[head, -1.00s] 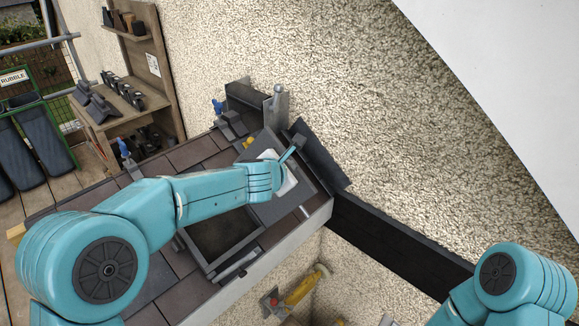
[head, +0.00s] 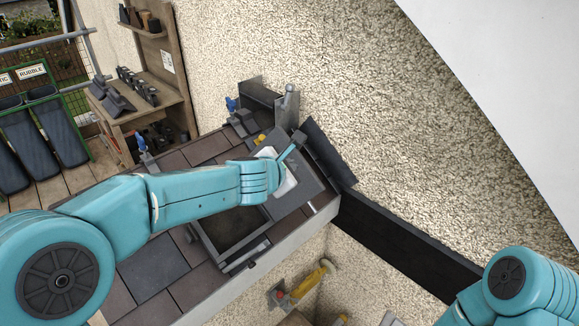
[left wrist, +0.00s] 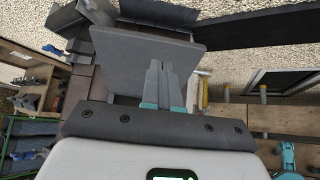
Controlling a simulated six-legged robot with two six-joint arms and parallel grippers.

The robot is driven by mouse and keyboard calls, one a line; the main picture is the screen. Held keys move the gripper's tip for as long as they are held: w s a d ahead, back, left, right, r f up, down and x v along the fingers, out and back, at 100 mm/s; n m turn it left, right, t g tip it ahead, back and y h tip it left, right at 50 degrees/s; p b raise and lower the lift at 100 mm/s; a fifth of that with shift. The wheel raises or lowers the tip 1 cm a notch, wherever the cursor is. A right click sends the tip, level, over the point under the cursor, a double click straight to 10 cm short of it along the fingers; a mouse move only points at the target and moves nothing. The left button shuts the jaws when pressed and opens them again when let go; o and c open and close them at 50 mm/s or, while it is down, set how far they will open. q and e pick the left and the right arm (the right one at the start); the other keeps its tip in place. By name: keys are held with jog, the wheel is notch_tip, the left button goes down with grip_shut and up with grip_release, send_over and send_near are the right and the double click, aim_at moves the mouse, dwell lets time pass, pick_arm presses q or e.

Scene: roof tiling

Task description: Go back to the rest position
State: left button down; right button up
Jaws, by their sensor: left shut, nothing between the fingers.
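My left arm comes in from the left in the head view and reaches over the tiled roof section (head: 151,280). My left gripper (head: 299,139) is at the far right part of the roof, in front of the dark upright flashing. In the left wrist view the left gripper (left wrist: 158,68) has its two grey fingers together, with nothing between them. Behind the fingers is a flat grey slate (left wrist: 127,60). Whether the fingers touch it cannot be told. My right arm shows at the lower right of the head view; its gripper is out of frame.
A roof window frame (head: 238,262) lies in the tiles under my left arm. A wooden shelf (head: 165,90) and green-framed rubble chutes (head: 52,128) stand at the left. A pebbled wall (head: 390,130) rises behind. A yellow-handled tool (head: 310,283) is below the roof edge.

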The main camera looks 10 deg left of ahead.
pick_arm(q)
notch_tip(320, 180, up, 4)
jog(key=s+f+p, duration=0.1)
jog(key=s, duration=0.2)
jog(key=s+a+f+m+g+y+b, duration=0.1)
jog(key=s+a+f+m+g, duration=0.15)
jog(key=f, duration=0.65)
jog(key=s+a+f+m+g, duration=0.1)
jog(key=s+a+f+m, duration=0.2)
jog(key=f, duration=0.6)
jog(key=s+a+f+m+g+y+b, duration=0.1)
jog(key=s+f+m, duration=0.2)
jog(key=f+m, duration=0.35)
jog(key=s+f+m+g+h, duration=0.1)
jog(key=s+f+m+g, duration=0.2)
jog(key=s+f, duration=0.6)
jog(key=s+f+m+g+h+b, duration=0.1)
jog(key=s+f+m+g, duration=0.2)
jog(key=s+f+m, duration=0.4)
jog(key=s+f, duration=0.2)
jog(key=s, duration=0.6)
jog(key=shift+d+f+m+h, duration=0.15)
jog(key=shift+d+m+h, duration=0.15)
jog(key=shift+d, duration=0.05)
